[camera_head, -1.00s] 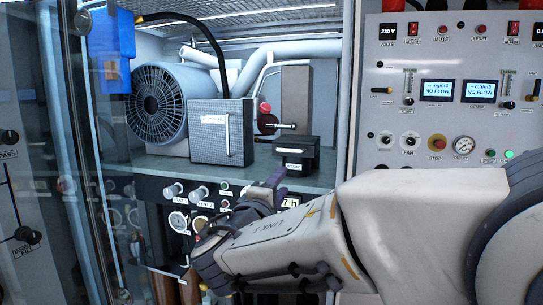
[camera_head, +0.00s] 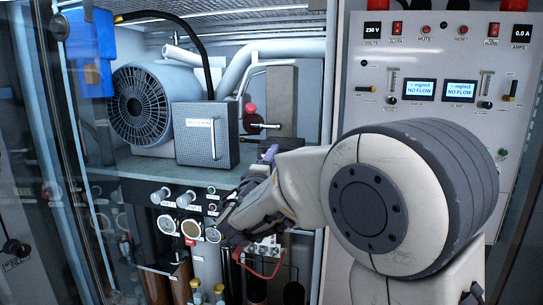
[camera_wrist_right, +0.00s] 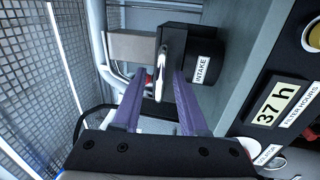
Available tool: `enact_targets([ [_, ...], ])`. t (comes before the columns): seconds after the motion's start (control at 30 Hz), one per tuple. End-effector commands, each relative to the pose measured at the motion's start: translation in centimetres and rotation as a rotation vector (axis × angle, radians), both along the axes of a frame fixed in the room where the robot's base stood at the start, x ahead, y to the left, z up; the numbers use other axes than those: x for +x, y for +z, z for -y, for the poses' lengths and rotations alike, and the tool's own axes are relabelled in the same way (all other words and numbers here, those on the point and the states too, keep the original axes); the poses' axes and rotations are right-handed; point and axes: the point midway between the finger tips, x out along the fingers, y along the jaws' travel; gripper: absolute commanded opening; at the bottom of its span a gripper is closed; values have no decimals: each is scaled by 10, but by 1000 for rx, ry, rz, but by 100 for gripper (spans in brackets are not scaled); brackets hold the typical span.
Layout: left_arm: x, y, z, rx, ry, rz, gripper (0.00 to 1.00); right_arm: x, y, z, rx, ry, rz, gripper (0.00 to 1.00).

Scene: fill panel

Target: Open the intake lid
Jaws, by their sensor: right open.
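The intake lid is on a black box labelled INTAKE (camera_wrist_right: 201,62), seen close in the right wrist view. A pale metal bar handle (camera_wrist_right: 164,62) stands out from its face. My right gripper (camera_wrist_right: 158,80) has two purple fingers, open, one on each side of the handle in the picture. I cannot tell whether either finger touches it. In the head view my right gripper (camera_head: 268,152) is small, at the shelf edge, and my arm hides most of the intake box. My left gripper is not in view.
A grey metal box with a handle (camera_head: 207,135) stands left of the intake, before a round fan (camera_head: 140,105). A red knob (camera_head: 250,108) is behind. Gauges and knobs (camera_head: 190,229) sit below the shelf. A control panel (camera_head: 420,60) is at right.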

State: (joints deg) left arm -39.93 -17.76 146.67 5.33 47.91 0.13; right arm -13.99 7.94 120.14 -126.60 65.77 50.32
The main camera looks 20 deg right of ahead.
Motion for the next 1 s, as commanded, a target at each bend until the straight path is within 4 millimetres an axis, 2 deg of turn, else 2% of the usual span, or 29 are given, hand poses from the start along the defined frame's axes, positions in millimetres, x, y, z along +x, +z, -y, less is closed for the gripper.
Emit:
enact_targets([
  [0.17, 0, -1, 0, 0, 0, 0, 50, 0, 0, 0, 0, 0, 0, 42],
  [0.27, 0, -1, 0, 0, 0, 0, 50, 0, 0, 0, 0, 1, 0, 8],
  [0.3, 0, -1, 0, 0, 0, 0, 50, 0, 0, 0, 0, 1, 0, 0],
  [1.0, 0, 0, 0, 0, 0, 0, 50, 0, 0, -1, 0, 1, -1, 0],
])
